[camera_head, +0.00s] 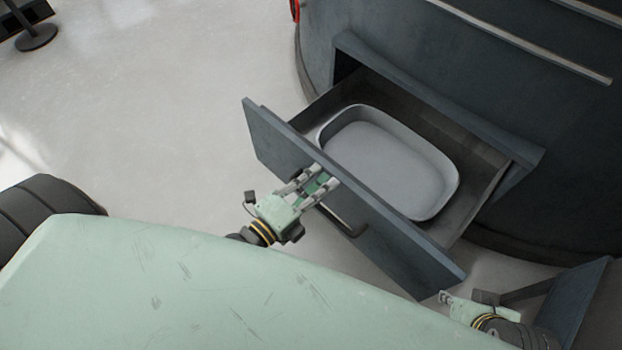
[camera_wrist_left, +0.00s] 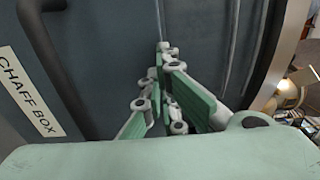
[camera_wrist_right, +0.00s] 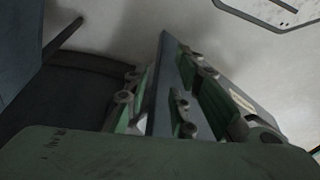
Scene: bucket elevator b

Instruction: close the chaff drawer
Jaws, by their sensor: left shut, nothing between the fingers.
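The chaff drawer stands pulled out of the dark round machine. Its blue-grey front panel (camera_head: 400,255) faces me. A grey tub (camera_head: 385,165) sits inside it. My left gripper (camera_head: 328,182) is shut and empty at the panel's outer face, beside the dark handle (camera_head: 343,222). In the left wrist view its fingers (camera_wrist_left: 165,85) point at the panel, right of the handle and the CHAFF BOX label (camera_wrist_left: 30,92). My right gripper (camera_head: 446,298) is by the panel's right end. In the right wrist view the panel's edge (camera_wrist_right: 163,85) shows between its fingers; contact is unclear.
The machine body (camera_head: 570,150) rises behind the drawer, with a pale rail (camera_head: 520,40) above. The drawer opening (camera_head: 440,90) has a raised frame. A dark panel (camera_head: 585,295) stands at the lower right. Pale floor (camera_head: 170,110) is clear to the left.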

